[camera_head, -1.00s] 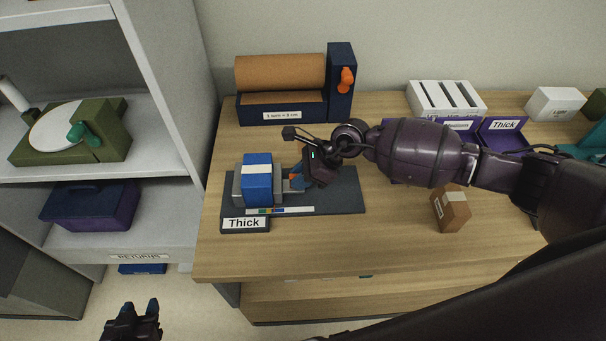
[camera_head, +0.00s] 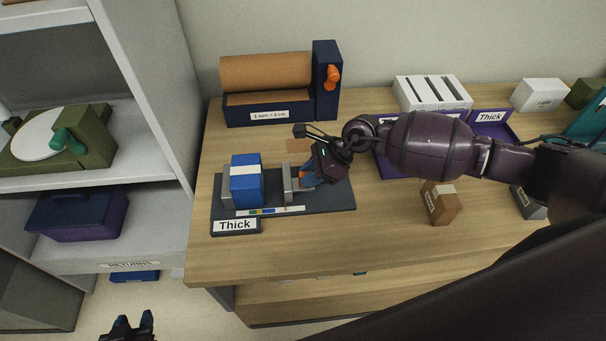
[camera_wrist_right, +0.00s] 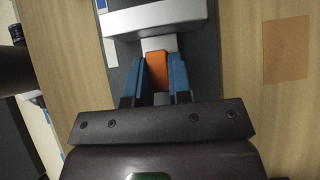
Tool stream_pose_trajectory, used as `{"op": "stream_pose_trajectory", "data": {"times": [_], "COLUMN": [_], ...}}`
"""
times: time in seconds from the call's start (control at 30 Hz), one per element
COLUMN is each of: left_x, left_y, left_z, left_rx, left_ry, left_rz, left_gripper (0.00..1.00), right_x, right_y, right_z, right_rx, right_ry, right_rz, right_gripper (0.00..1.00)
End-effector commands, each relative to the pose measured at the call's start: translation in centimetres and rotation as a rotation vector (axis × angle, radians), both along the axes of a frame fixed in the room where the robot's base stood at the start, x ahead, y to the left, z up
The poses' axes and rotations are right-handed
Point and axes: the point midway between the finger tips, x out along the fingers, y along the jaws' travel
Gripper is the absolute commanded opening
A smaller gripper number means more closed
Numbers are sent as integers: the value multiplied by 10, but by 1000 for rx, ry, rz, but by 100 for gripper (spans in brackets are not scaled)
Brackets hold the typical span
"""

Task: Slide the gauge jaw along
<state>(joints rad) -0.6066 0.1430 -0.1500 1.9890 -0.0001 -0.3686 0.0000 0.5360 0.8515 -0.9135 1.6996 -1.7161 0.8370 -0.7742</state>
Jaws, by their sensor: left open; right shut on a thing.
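The gauge has a dark base plate (camera_head: 325,201) on the wooden table, with a coloured strip (camera_head: 270,211) and a "Thick" label (camera_head: 235,225) at its front. A blue block with a white band (camera_head: 246,186) stands against the grey fixed jaw (camera_head: 226,188) at the left. The grey sliding jaw (camera_head: 288,183) stands to its right, with a clear gap between them. My right gripper (camera_head: 307,175) is shut on the sliding jaw's orange handle (camera_wrist_right: 157,71), between its blue fingertips in the wrist view. My left gripper (camera_head: 134,324) is open and empty, low at the left, off the table.
A brown box (camera_head: 439,203) stands right of the gauge. A navy stand with a brown roll (camera_head: 265,72) is behind it. A white slotted rack (camera_head: 432,94) and purple trays (camera_head: 493,124) lie back right. A shelf unit (camera_head: 180,110) stands at left. Table front is clear.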

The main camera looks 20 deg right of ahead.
Motion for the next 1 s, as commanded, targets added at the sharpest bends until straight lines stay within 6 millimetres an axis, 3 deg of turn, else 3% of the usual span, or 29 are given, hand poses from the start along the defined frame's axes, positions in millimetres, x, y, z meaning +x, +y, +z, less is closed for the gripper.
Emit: {"op": "stream_pose_trajectory", "data": {"times": [0.63,0.67,0.8,0.83,1.0], "left_x": [5,5,5,4,2], "left_y": [-1,-1,-1,-1,-1], "left_z": [-3,-3,-3,-3,-4], "left_rx": [0,0,0,0,-1], "left_ry": [-8,-8,-8,-8,-4], "left_rz": [-3,-3,-3,-3,-1], "left_gripper": [43,43,43,43,43], "right_x": [-4,-4,-5,-5,-6], "right_y": [-33,-32,-32,-32,-33], "right_z": [4,5,4,3,2], "right_rx": [5,6,4,3,2], "right_ry": [-8,-8,-6,-5,-3], "right_rz": [-3,-2,-2,-1,-1], "right_gripper": [0,24,45,49,49]}}
